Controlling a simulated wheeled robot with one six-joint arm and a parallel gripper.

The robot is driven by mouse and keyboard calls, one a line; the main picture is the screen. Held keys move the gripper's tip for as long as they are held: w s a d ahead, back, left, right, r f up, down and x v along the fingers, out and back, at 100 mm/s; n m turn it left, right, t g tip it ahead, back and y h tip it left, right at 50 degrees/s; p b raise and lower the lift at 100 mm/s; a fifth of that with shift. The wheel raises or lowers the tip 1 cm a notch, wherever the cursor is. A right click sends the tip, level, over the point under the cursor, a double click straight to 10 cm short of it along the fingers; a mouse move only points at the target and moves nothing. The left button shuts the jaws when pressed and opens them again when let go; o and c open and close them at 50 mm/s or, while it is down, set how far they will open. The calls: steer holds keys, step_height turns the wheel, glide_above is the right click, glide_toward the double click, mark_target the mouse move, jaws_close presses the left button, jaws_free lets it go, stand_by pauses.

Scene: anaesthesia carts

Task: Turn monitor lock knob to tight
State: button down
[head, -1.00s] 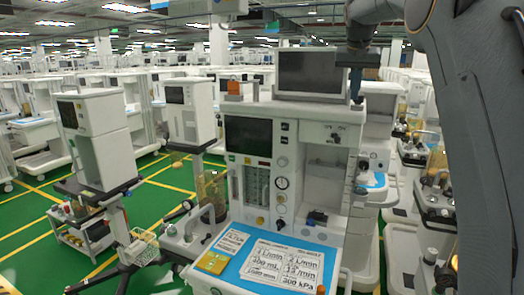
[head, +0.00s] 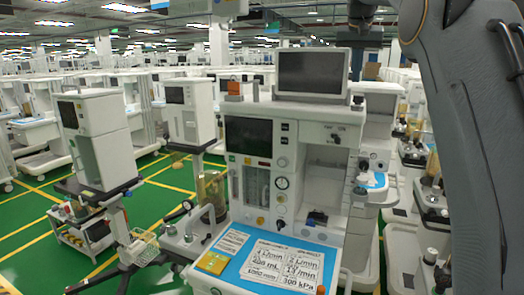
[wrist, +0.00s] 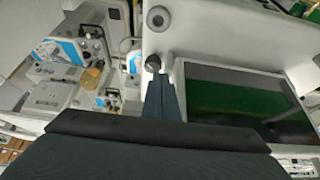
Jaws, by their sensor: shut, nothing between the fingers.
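The monitor (head: 311,72) stands on top of the anaesthesia cart, its dark screen upright. A small dark knob (head: 358,101), which looks like the lock knob, sits on the cart top just right of the monitor. In the wrist view a dark knob (wrist: 153,62) shows just beyond my fingertips, beside the dark screen (wrist: 245,105). Its turned position cannot be read. My gripper (wrist: 160,82) is shut and empty, its narrow fingers pointing toward the knob and apparently apart from it.
The cart (head: 335,160) carries a second screen (head: 249,136) and a blue-topped work surface (head: 270,262). An orange-topped item (head: 235,90) sits left of the monitor. A round grey fitting (wrist: 157,18) shows beyond the knob. Other carts crowd the right; the air above the cart top is open.

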mark_target(358, 100)
steer(key=shift+s+d+f+b, duration=0.1)
steer(key=shift+d+f+b, duration=0.35)
steer(key=shift+f, duration=0.55)
steer(key=shift+s+d+f+b, duration=0.1)
steer(key=shift+d+f+b, duration=0.35)
steer(key=shift+f, duration=0.6)
steer(key=shift+s+d+f+b, duration=0.1)
steer(key=shift+d+f+b, duration=0.35)
steer(key=shift+f, duration=0.55)
steer(key=shift+w+d+p, duration=0.1)
steer(key=shift+p, duration=0.25)
steer(key=shift+w+a+p, duration=0.15)
steer(key=shift+a+p, duration=0.55)
steer(key=shift+p, duration=0.35)
steer(key=shift+w+a, duration=0.15)
steer(key=shift+a, duration=0.15)
steer(key=shift+w+a, duration=0.2)
steer(key=shift+s+a, duration=0.15)
